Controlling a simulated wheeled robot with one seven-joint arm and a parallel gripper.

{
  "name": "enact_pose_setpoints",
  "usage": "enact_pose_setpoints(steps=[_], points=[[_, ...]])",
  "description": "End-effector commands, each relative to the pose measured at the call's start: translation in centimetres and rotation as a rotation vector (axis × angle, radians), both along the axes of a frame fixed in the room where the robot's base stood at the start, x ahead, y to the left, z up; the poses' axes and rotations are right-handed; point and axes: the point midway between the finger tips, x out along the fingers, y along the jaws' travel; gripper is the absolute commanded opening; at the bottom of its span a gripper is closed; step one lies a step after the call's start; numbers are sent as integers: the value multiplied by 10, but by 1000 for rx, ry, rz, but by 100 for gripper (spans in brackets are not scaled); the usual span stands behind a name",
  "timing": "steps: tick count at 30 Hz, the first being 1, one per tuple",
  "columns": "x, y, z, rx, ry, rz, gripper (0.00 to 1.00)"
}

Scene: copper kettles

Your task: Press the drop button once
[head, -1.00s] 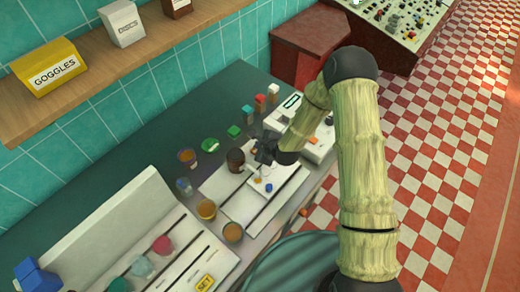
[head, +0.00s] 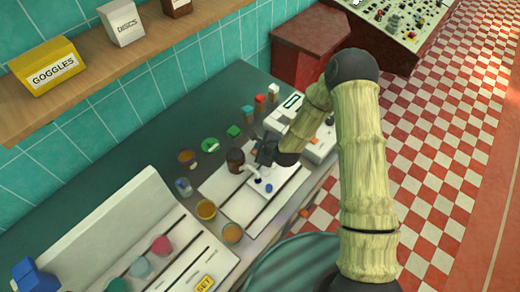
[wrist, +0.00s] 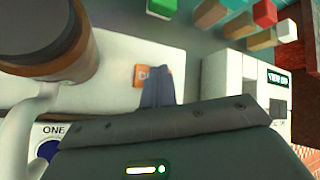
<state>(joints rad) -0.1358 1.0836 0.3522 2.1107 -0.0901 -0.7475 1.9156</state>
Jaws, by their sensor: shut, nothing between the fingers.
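A white dosing unit (head: 250,191) stands on the counter. In the wrist view, an orange square button (wrist: 138,76) with a small pale mark sits on its white top. A round blue button (wrist: 47,150) beside the word "ONE" is at lower left; it also shows in the head view (head: 268,188). Which is the drop button I cannot read for certain. My gripper (wrist: 157,74) is shut and empty, its fingertips just right of the orange button and partly over its edge. Contact cannot be told. In the head view my gripper (head: 256,180) hides the orange button.
A brown vessel (head: 235,159) stands close left of my gripper and looms large in the wrist view (wrist: 45,40). A white device with a display (wrist: 277,78) is to the right. A shelf (head: 130,60) is above.

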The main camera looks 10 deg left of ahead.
Motion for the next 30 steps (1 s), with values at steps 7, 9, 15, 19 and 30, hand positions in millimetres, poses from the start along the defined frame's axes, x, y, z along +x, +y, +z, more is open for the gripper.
enact_pose_setpoints(steps=[7, 9, 15, 19, 30], points=[[0, 0, -1, 0, 2, -1, 0], [0, 0, -1, 0, 2, -1, 0], [0, -1, 5, 0, 1, -1, 0], [0, -1, 12, 0, 1, -2, 0], [0, 0, 16, 0, 1, 1, 0]])
